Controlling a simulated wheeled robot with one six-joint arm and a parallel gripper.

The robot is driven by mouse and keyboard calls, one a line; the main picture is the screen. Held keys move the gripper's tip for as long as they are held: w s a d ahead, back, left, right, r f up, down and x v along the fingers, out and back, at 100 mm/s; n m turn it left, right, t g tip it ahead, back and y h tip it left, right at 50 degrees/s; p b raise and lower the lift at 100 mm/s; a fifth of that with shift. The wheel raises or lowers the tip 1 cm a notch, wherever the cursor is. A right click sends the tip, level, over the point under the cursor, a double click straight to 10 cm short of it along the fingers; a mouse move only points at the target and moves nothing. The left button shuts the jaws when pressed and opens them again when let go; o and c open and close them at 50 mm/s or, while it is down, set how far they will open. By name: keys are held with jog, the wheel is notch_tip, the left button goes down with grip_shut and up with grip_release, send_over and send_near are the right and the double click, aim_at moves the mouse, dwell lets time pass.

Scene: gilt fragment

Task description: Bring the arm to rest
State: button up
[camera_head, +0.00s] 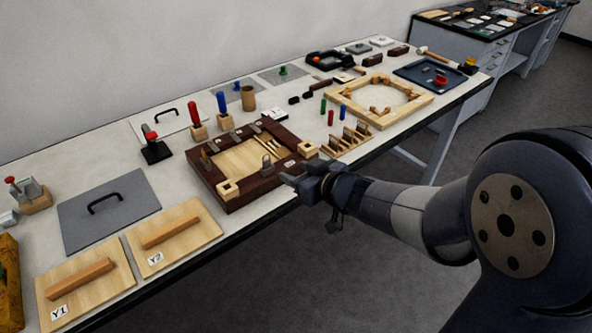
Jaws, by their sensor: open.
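My arm (408,204) reaches in from the right side of the view toward the long workbench. My gripper (300,183) is open and is at the bench's front edge, at the near right corner of a dark wooden frame (228,203). I see nothing held between its fingers. It looks close to the frame's corner block (307,149), but I cannot tell the exact gap. The fingertips are small and dark in this view.
On the bench (283,103) are boards marked Y1 (60,312) and Y2 (202,225), a grey plate (134,190), a light wooden frame (419,99), and a peg rack (340,150). The grey floor (330,280) in front is clear. A second bench (500,45) stands behind.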

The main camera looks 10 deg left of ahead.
aim_at(267, 163)
jog(key=x, duration=0.4)
jog(key=b+x, duration=0.1)
jog(key=x, duration=0.3)
jog(key=f+b+x, duration=0.1)
jog(key=x, duration=0.3)
jog(key=shift+w, duration=0.1)
jog(key=shift+r+p, duration=0.65)
jog(key=shift+r, duration=0.85)
jog(key=shift+f, duration=0.1)
